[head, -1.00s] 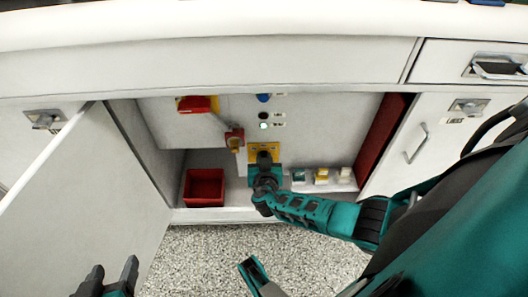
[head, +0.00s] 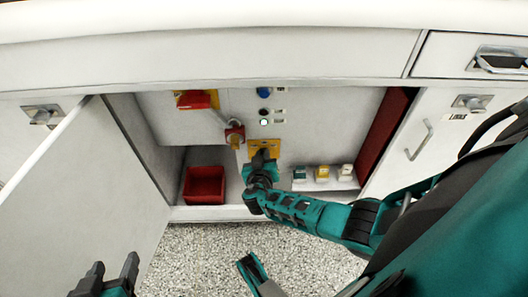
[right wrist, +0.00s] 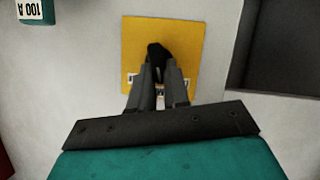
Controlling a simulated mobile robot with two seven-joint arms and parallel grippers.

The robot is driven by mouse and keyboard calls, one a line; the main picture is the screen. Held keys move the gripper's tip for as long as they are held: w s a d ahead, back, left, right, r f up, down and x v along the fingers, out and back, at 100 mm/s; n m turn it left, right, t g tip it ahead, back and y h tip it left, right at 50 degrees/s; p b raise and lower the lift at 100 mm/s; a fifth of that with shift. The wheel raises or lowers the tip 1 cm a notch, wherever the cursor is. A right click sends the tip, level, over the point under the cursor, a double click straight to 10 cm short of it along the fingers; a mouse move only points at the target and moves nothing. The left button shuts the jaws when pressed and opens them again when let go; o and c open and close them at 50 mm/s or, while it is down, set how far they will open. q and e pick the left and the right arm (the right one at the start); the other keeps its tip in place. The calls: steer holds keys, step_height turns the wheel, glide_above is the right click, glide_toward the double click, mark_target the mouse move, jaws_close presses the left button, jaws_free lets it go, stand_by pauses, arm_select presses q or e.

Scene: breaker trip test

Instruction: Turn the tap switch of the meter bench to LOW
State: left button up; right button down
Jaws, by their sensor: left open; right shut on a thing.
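The tap switch is a black knob (right wrist: 158,53) on a yellow plate (right wrist: 141,33) inside the open cabinet. The plate also shows in the head view (head: 276,148), low on the white panel. My right gripper (right wrist: 160,70) is shut on the knob, with one dark finger on each side. White labels on the plate are partly covered by the fingers and cannot be read, so the switch's setting cannot be told. My left gripper (head: 107,274) is open and empty at the lower left, in front of the open door and away from the switch.
A red bin (head: 204,185) stands at the cabinet's left. A red padlock-like piece (head: 235,136) with a brass part hangs above left of the plate, below a red handle (head: 194,99). Several small blocks (head: 322,174) sit on a ledge at right. The open door (head: 85,190) bounds the left.

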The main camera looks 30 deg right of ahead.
steer(key=n+h, duration=0.1)
steer(key=a+n+h, duration=0.1)
steer(key=n, duration=0.1)
steer(key=f+n, duration=0.1)
steer(key=shift+w+a+n+g+h, duration=0.15)
steer(key=shift+w+n+g+h, duration=0.1)
steer(key=shift+n+g+h, duration=0.15)
steer(key=shift+r, duration=0.1)
stand_by(0.3)
steer(key=shift+r, duration=0.1)
stand_by(0.4)
steer(key=c, duration=1.1)
jaws_free()
steer(key=shift+d, duration=0.2)
